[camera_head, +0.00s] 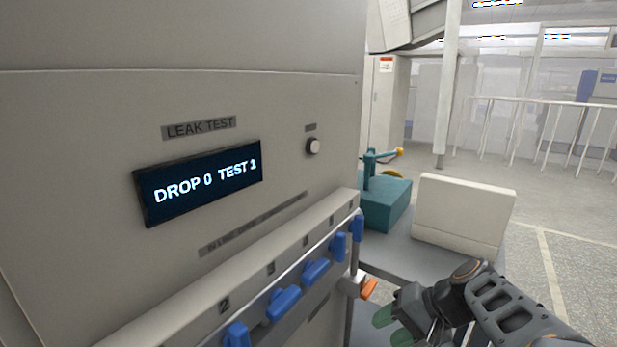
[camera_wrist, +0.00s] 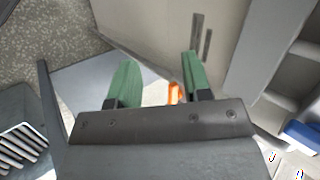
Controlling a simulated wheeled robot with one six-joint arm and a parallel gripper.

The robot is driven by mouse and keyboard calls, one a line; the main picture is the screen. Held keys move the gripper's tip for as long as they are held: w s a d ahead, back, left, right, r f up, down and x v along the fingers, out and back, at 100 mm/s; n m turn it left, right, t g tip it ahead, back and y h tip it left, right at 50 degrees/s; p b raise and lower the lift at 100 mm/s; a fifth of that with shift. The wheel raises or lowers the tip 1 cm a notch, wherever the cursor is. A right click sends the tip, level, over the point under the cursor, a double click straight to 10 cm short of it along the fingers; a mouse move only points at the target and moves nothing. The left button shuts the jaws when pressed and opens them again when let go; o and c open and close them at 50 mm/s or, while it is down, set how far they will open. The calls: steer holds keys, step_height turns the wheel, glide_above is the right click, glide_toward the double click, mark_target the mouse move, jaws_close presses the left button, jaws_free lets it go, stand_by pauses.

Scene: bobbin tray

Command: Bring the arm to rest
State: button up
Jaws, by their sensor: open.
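My gripper (camera_head: 392,325) shows at the lower right of the head view, with green fingertips and dark grey arm links to its right. In the wrist view its two green fingers (camera_wrist: 160,80) stand apart with nothing held between them. An orange handle (camera_head: 369,289) on the side of the panel is just up and left of my gripper in the head view. The orange part (camera_wrist: 175,93) also shows between the fingers in the wrist view, beyond them; I cannot tell the exact distance.
A leak test panel with a screen (camera_head: 203,183) reading "DROP 0 TEST 1" fills the left. Several blue levers (camera_head: 284,303) line its lower ledge. A teal press (camera_head: 386,200) and a cream box (camera_head: 463,216) stand on a grey bench (camera_head: 400,255). Open floor lies right.

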steer(key=s+r+n+h+p, duration=0.2)
steer(key=s+r+h+p, duration=0.1)
steer(key=r+p, duration=0.4)
steer(key=s+r+n+t+h+p, duration=0.1)
steer(key=s+r+n+h+p, duration=0.1)
steer(key=r+h+p, duration=0.3)
steer(key=shift+s+d+r+n+p, duration=0.4)
steer(key=shift+r+p, duration=0.9)
steer(key=shift+p, duration=0.75)
steer(key=shift+a, duration=0.1)
stand_by(2.3)
